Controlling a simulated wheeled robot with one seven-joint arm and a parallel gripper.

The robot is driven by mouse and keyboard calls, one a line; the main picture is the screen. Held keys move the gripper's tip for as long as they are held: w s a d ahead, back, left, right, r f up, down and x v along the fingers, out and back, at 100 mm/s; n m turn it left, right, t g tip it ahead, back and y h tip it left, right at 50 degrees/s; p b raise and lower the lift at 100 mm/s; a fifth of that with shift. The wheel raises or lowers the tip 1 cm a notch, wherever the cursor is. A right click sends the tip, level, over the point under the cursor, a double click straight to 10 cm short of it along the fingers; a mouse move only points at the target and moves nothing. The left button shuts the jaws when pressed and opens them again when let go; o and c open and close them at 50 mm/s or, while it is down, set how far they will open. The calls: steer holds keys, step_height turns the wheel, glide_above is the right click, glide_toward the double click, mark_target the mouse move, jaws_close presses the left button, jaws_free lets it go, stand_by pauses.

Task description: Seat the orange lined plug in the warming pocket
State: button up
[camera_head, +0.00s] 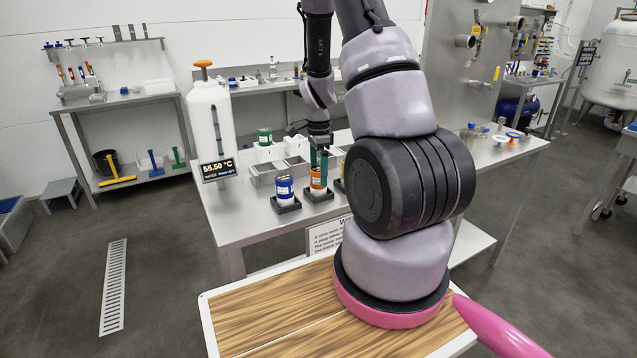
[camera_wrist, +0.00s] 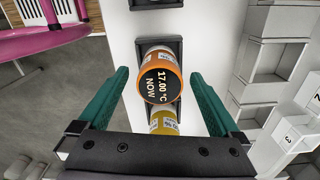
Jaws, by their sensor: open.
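The orange plug (camera_head: 318,180) stands upright in a black square holder (camera_head: 318,196) on the steel bench. In the wrist view its round top (camera_wrist: 160,86) reads "17.00 °C NOW". My gripper (camera_wrist: 159,76) is open above it, its teal fingers on either side of the plug with gaps between. In the head view my gripper (camera_head: 318,165) hides part of the plug. Grey open pockets (camera_wrist: 258,88) with number labels lie to the right in the wrist view. I cannot tell which is the warming pocket.
A blue plug (camera_head: 285,188) stands in a holder left of the orange one. A yellow plug (camera_wrist: 163,122) is close beside it. A white tank (camera_head: 210,118) with a 55.50 °C display (camera_head: 219,169) rises at the left.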

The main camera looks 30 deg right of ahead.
jaws_close()
